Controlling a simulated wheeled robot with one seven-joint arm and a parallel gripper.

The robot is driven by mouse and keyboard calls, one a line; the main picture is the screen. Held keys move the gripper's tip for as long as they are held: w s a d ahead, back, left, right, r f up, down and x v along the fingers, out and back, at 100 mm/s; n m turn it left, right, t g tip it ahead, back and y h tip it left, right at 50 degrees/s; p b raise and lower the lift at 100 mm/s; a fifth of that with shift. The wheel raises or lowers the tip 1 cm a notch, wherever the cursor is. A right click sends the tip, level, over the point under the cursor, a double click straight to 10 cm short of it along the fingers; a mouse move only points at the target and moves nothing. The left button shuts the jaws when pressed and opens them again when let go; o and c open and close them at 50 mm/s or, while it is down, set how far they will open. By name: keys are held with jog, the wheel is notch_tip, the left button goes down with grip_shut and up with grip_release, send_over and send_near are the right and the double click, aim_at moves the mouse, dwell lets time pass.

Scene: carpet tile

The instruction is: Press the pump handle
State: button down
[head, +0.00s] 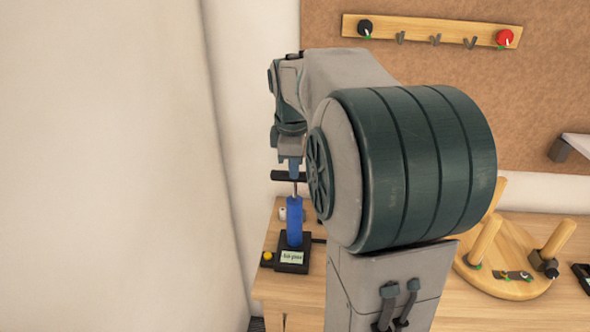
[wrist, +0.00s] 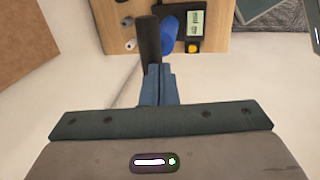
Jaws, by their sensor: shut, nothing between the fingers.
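The pump has a blue upright cylinder (head: 294,222) on a black base with a label reading "Air pump", at the left end of the wooden table. A thin rod rises from it to a black bar handle (head: 289,176), which is up. My gripper (head: 294,170) is shut and points down right at the handle; I cannot tell whether it touches. In the wrist view, my shut fingers (wrist: 158,84) overlap the near end of the black handle (wrist: 150,38). The blue cylinder (wrist: 170,36) shows beside it, partly hidden.
A yellow button (head: 268,255) sits beside the pump base. A round wooden stand (head: 505,285) with pegs is at the right. A hook rail (head: 430,31) hangs on the corkboard behind. My arm hides the middle of the table.

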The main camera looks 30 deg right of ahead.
notch_tip(320, 180, up, 8)
jog(key=s, duration=0.1)
jog(key=shift+a, duration=0.4)
dwell(1.7)
